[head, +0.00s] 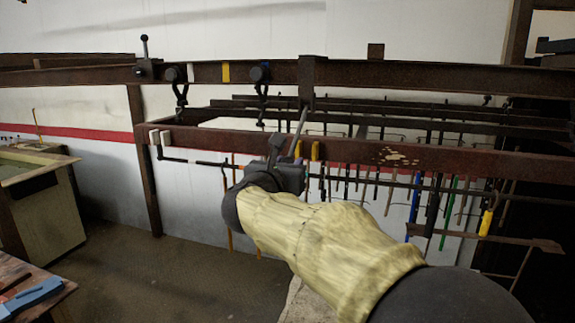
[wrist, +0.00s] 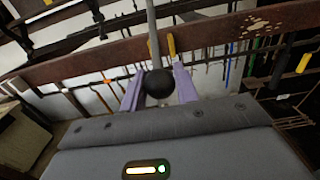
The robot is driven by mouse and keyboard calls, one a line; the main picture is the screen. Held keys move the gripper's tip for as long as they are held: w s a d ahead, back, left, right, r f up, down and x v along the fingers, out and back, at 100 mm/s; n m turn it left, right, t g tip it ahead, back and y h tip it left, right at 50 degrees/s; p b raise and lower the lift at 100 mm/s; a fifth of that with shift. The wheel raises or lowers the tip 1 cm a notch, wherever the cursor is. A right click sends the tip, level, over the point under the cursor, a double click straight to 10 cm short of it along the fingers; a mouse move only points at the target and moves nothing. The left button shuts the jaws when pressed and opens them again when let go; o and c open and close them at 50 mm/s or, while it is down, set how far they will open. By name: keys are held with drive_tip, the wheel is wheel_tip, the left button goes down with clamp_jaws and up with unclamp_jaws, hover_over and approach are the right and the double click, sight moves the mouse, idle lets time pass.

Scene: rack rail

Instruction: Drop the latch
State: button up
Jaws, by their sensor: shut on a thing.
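My gripper (head: 290,158) is in front of the lower rusty beam, reaching up from the lower right. In the wrist view its two lavender fingers (wrist: 158,92) are shut on a dark ball knob (wrist: 158,84). A grey rod (wrist: 153,32) runs up from the knob; it also shows in the head view (head: 299,128). I cannot tell where its top end joins. On the upper rail, a small upright lever with a dark ball top (head: 145,40) stands on a dark block (head: 147,68) at the left. Which part is the latch is not clear.
The upper rail (head: 420,76) carries two hanging hooks with round wheels (head: 172,74) (head: 259,73) and a yellow mark (head: 226,71). The lower beam (head: 400,155) crosses behind my gripper. Several tools hang behind it. A bench (head: 42,165) stands at the left, with clear floor beside it.

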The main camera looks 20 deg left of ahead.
drive_tip(key=shift+w+f+b, duration=0.35)
drive_tip(key=shift+f+b, duration=0.4)
drive_tip(key=shift+b, duration=0.05)
drive_tip(key=shift+w+f+b, duration=0.95)
drive_tip(key=shift+f+b, duration=0.1)
drive_tip(key=shift+f, duration=0.1)
drive_tip(key=shift+w+f+b, duration=1.25)
drive_tip(key=shift+w+f, duration=0.1)
drive_tip(key=shift+w, duration=0.25)
